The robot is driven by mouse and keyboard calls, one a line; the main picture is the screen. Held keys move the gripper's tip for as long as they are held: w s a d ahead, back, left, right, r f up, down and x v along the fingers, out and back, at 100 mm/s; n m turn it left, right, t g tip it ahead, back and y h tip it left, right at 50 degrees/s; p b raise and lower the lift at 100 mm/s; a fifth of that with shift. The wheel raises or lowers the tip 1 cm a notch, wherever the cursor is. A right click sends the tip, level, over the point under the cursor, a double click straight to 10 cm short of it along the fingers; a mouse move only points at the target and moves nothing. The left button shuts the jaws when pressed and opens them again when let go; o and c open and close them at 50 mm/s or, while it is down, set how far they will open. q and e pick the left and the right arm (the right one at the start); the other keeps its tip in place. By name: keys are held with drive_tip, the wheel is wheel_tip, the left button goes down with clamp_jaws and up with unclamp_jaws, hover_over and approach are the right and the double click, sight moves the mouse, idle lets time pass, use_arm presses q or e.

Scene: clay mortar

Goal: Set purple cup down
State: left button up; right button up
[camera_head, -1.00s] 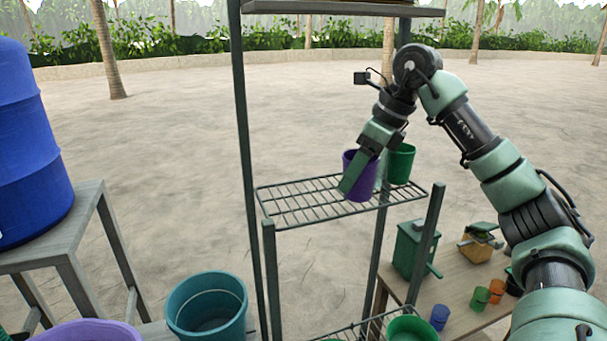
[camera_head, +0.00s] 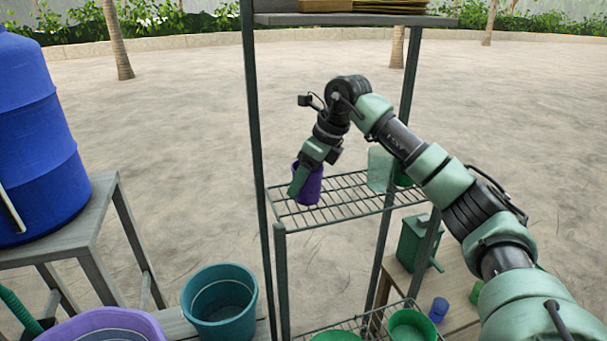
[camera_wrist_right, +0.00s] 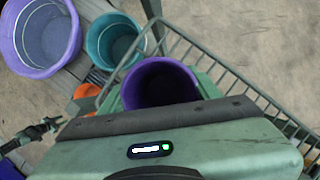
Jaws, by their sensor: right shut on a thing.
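The purple cup (camera_head: 312,188) is upright at the left part of the wire rack shelf (camera_head: 345,208). My right gripper (camera_head: 300,183) is shut on it, with a green finger across the cup's left side. I cannot tell whether the cup's base touches the wires. In the right wrist view the cup (camera_wrist_right: 158,84) shows its open mouth and dark inside, close in front of the gripper, with the shelf (camera_wrist_right: 235,88) around it. My left gripper is not in view.
A green cup (camera_head: 403,176) stands at the shelf's right end, partly behind a pale green shape (camera_head: 380,168). Rack posts (camera_head: 258,150) flank the shelf. A teal bucket (camera_head: 219,302), purple basin (camera_head: 95,325) and blue barrel (camera_head: 35,150) are left. The shelf's middle is clear.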

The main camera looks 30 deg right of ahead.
drive_tip(key=o, duration=1.4)
drive_tip(key=shift+f, duration=0.1)
drive_tip(key=shift+c, duration=0.2)
drive_tip(key=shift+s+d+r, duration=0.1)
drive_tip(key=shift+s+r, duration=0.05)
drive_tip(key=shift+r, duration=0.25)
drive_tip(key=b+v, duration=0.2)
drive_tip(key=v, duration=0.9)
drive_tip(key=shift+r, duration=0.2)
drive_tip(key=shift+s+f, duration=0.1)
